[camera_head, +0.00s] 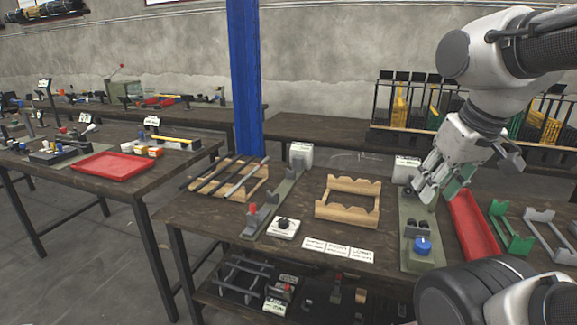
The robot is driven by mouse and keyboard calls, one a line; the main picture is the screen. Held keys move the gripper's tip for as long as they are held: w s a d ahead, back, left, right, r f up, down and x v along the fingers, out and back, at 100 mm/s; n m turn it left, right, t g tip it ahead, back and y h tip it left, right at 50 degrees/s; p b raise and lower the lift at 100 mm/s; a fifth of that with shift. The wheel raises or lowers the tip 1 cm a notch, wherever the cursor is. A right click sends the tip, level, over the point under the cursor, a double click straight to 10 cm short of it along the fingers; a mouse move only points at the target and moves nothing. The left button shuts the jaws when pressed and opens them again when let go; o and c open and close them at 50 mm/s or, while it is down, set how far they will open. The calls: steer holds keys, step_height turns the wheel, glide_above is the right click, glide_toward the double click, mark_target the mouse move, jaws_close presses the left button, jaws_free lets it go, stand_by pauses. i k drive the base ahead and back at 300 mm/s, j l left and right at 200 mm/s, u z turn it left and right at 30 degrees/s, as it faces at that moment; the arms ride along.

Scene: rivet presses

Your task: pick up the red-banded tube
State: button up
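Several dark, slender tubes (217,176) lie side by side across a wooden rack (256,190) at the left of the near workbench. No red band can be made out on any of them at this size. My gripper (447,186) is at the right, above the bench beside the green press with the blue knob (422,246). Its fingers look spread apart and no tube shows between them. It is well to the right of the tubes, with an empty wooden cradle (347,212) between.
A green press base with a red-tipped lever (252,211) stands just right of the tubes. A blue post (246,80) rises behind them. A red tray (474,226) and green and grey stands (511,232) are at the right. Label cards (338,250) lie at the front edge.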

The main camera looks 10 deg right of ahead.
mark_target(251, 172)
steer(key=i+j+z, duration=0.1)
steer(key=j, duration=0.25)
steer(key=i+j+z, duration=0.1)
steer(key=i+j, duration=0.4)
steer(key=j, duration=0.2)
steer(key=i+j+z, duration=0.15)
steer(key=j, duration=0.2)
steer(key=i+j+z, duration=0.1)
steer(key=j, duration=0.3)
steer(key=i+j+z, duration=0.1)
steer(key=i+j, duration=0.15)
steer(key=j, duration=0.15)
steer(key=i+j+z, duration=0.1)
steer(key=j+z, duration=0.15)
steer(key=j, duration=0.2)
steer(key=i+j+z, duration=0.2)
steer(key=j, duration=0.25)
steer(key=k, duration=0.1)
